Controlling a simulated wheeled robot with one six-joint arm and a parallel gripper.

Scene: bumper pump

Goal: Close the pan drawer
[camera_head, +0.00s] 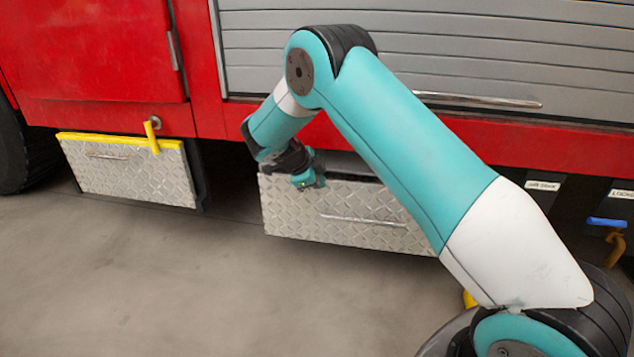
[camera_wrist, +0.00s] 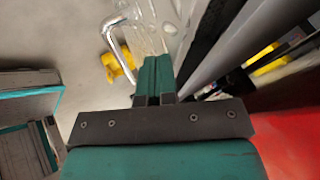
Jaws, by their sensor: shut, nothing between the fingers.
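Two diamond-plate drawer fronts show under the red truck body in the head view; I cannot read which is named the pan drawer. The right drawer (camera_head: 300,220) has a bar handle (camera_head: 362,220) and seems to stand out from the body, its right end hidden behind my arm. The left drawer (camera_head: 130,172) has a yellow top edge. My gripper (camera_head: 308,180) is at the top edge of the right drawer, pointing down. In the wrist view my gripper (camera_wrist: 155,75) is shut and empty, beside the diamond plate (camera_wrist: 148,25) and its handle (camera_wrist: 118,45). Contact cannot be told.
A yellow lever (camera_head: 152,135) hangs above the left drawer. A grey roller shutter (camera_head: 480,60) is above the right one. Labelled dark panels and a blue handle (camera_head: 607,222) are at the right. The concrete floor (camera_head: 150,270) in front is clear.

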